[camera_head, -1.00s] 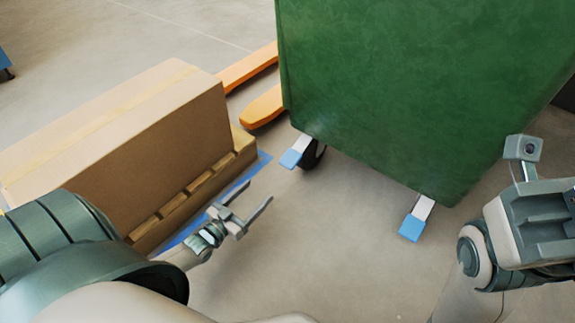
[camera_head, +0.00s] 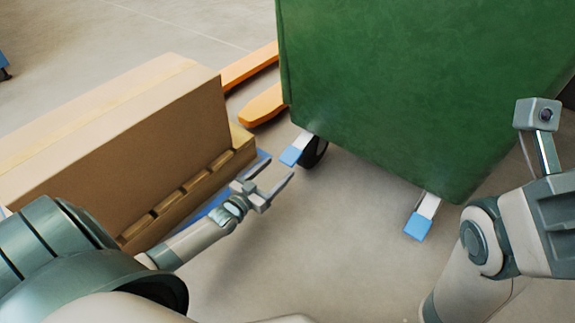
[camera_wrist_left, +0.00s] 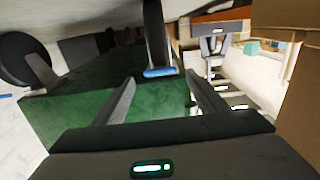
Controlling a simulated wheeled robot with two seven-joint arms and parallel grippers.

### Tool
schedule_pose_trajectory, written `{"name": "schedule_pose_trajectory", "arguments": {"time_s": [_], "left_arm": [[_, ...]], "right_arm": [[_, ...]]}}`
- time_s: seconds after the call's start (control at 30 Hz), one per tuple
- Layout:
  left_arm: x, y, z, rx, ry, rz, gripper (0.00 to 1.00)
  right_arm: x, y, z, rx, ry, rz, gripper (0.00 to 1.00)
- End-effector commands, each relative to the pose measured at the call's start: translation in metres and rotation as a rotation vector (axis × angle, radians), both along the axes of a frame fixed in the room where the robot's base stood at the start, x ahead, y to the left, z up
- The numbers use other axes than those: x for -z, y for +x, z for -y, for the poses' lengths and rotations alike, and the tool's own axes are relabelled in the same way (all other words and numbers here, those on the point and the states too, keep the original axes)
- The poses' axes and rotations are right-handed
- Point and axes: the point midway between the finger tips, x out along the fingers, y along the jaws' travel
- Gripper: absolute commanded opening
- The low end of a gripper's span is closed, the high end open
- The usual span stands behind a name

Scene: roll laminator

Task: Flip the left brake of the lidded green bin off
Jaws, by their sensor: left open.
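The green bin (camera_head: 410,80) fills the upper right of the head view; its lid is out of frame. Its left brake (camera_head: 291,156), a blue pedal on a white lever, juts out at the near left corner beside a black wheel (camera_head: 315,152). My left gripper (camera_head: 279,168) is open and empty, its fingertips close to this pedal. In the left wrist view a blue-tipped pedal (camera_wrist_left: 159,72) shows just beyond and between the two open fingers (camera_wrist_left: 161,79). Whether they touch it I cannot tell. My right arm is at the right; its fingers are not visible.
The bin's other blue brake pedal (camera_head: 417,226) is at the near right corner. A large cardboard box (camera_head: 120,140) on a wooden pallet (camera_head: 190,195) stands left of my left gripper. Orange forks (camera_head: 262,104) lie behind. Floor between the pedals is clear.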

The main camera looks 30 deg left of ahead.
Motion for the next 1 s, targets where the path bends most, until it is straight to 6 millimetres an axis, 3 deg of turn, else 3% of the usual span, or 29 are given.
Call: {"name": "schedule_pose_trajectory", "arguments": {"time_s": [0.2, 0.4, 0.83, 1.0], "left_arm": [[0.004, 0.038, 0.003, 0.001, 0.001, 0.002, 0.66], [0.002, 0.058, 0.005, 0.0, 0.0, 0.001, 0.66], [0.0, 0.065, 0.005, 0.0, 0.0, 0.0, 0.66], [0.0, 0.064, 0.005, 0.0, 0.0, 0.0, 0.27]], "right_arm": [[0.012, -0.01, -0.001, -0.017, -0.002, 0.037, 0.31], [0.014, -0.008, 0.0, -0.012, -0.001, 0.034, 0.31], [0.012, -0.009, 0.0, -0.011, -0.005, 0.038, 0.31], [0.013, -0.009, -0.001, -0.012, -0.006, 0.037, 0.31]]}}
